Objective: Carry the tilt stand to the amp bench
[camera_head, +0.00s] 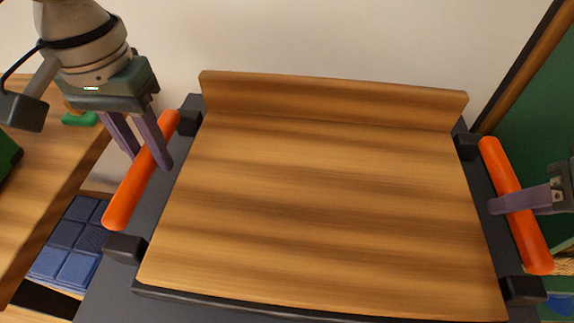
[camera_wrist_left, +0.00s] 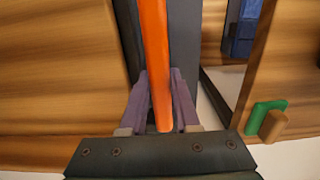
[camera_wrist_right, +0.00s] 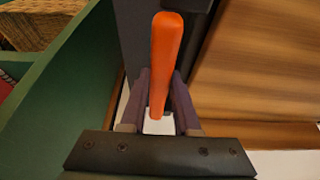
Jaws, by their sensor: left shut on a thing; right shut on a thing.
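The tilt stand (camera_head: 310,200) is a wooden board with a raised back lip, set on a dark frame with an orange bar handle on each side. My left gripper (camera_head: 150,160) is shut on the left orange handle (camera_head: 125,200), which runs between its fingers in the left wrist view (camera_wrist_left: 155,50). My right gripper (camera_head: 505,203) is shut on the right orange handle (camera_head: 533,245), also seen between the fingers in the right wrist view (camera_wrist_right: 165,45). The board's top is empty. What lies under the stand is hidden.
A wooden surface (camera_head: 45,175) stands at the left, with a green item (camera_head: 80,118) on it. Blue padded panels (camera_head: 75,245) show low at the left. A pale wall (camera_head: 330,35) is behind. A green panel (camera_head: 530,110) stands close at the right.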

